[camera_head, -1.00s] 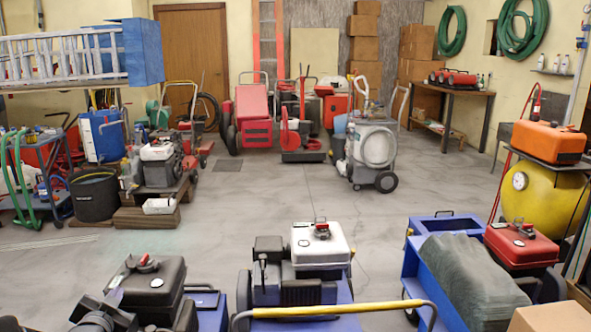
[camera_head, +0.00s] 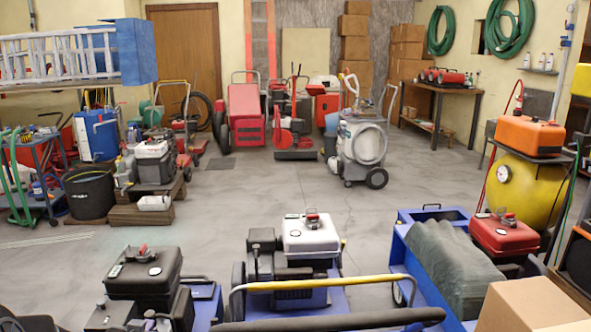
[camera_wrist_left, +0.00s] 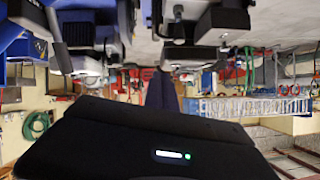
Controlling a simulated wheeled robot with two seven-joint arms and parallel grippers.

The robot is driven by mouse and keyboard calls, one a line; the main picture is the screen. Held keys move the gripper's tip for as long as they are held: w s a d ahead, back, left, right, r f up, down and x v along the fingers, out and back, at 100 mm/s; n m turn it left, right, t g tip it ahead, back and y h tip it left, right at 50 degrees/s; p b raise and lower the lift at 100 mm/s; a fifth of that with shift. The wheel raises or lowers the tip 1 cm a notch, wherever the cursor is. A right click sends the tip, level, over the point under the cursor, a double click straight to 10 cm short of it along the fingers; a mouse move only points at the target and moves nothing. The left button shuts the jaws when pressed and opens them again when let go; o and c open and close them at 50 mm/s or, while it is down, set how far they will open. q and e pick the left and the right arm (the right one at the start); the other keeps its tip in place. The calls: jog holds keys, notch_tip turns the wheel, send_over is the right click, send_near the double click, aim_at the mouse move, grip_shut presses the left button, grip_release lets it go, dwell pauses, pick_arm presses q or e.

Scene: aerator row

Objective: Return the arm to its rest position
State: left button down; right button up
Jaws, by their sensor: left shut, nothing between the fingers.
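My left gripper (camera_wrist_left: 161,82) shows in the left wrist view as narrow dark fingers held together, with nothing between them. Its black housing with a small green light fills the lower middle of that view, which shows the room upside down. In the head view the left arm is low at the lower left, and its dark parts are hard to tell from the black-topped engine (camera_head: 145,272) there. I cannot tell whether they touch. My right gripper is not in view.
A white-topped engine (camera_head: 310,235) stands behind a yellow handle (camera_head: 320,284). A black bar (camera_head: 330,322) crosses the bottom. A blue cart (camera_head: 408,268) and cardboard box (camera_head: 535,305) are at right. Grey floor (camera_head: 230,205) beyond the engines is open.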

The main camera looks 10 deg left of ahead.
pick_arm(q)
jog(key=s+d+f+g+h+b, duration=0.3)
jog(key=d+f+g+h+b, duration=0.15)
jog(key=d+f, duration=1.6)
jog(key=s+d+f+g+h+b, duration=0.2)
jog(key=s+d+f+g, duration=0.1)
jog(key=s+d+f, duration=0.7)
jog(key=s+d+f+g+h+b, duration=0.3)
jog(key=s+d+f, duration=0.55)
jog(key=d, duration=0.45)
notch_tip(320, 180, up, 21)
jog(key=s+p, duration=0.1)
jog(key=p, duration=2)
jog(key=shift+s+a, duration=0.1)
